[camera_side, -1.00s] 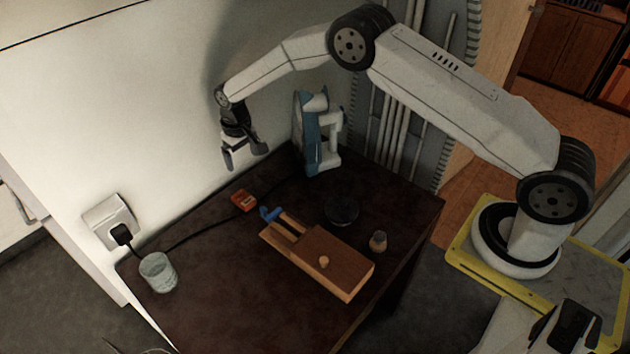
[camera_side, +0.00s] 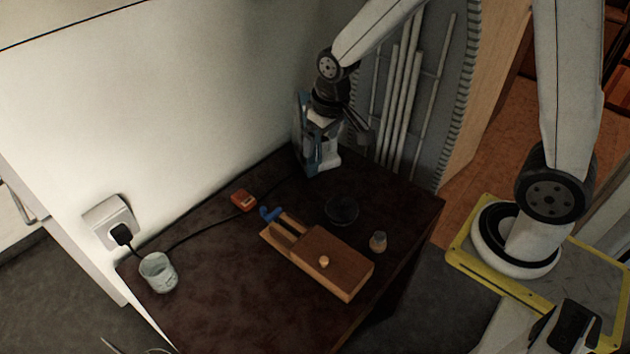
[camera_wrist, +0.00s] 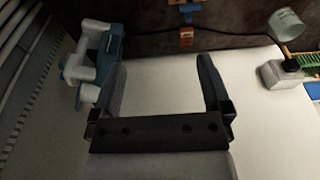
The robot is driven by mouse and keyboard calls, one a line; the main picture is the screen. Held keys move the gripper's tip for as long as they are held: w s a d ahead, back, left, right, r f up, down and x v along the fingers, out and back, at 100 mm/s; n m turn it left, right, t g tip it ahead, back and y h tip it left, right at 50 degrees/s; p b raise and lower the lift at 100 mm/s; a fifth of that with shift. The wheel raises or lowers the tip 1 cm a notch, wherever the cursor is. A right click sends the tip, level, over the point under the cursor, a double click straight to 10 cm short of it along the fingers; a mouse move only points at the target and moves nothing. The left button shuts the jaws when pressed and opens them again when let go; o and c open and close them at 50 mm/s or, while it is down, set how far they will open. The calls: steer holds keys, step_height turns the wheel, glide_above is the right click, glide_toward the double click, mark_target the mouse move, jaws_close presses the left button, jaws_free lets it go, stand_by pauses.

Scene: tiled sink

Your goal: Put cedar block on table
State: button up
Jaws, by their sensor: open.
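A brown wooden box (camera_side: 332,264) lies on the dark table (camera_side: 225,290) in the side view, with two lighter wooden strips (camera_side: 291,225) at its left end. I cannot tell which wooden piece is the cedar block. My gripper (camera_side: 340,138) hangs well above the table's back corner, in front of the blue and white device (camera_side: 322,160). It is open and empty in the wrist view (camera_wrist: 162,62), its fingers wide apart.
A glass (camera_side: 158,272) stands at the table's left edge. An orange box (camera_side: 243,200), a blue item (camera_side: 270,214), a dark round dish (camera_side: 342,210) and a small jar (camera_side: 378,241) surround the wooden box. A black cord runs from the wall plug (camera_side: 122,234). The front left tabletop is clear.

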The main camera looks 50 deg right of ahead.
steer(key=s+d, duration=0.1)
steer(key=s, duration=0.9)
steer(key=shift+s+r+t, duration=0.15)
steer(key=shift+s+t, duration=0.1)
steer(key=shift+t, duration=0.05)
stand_by(0.5)
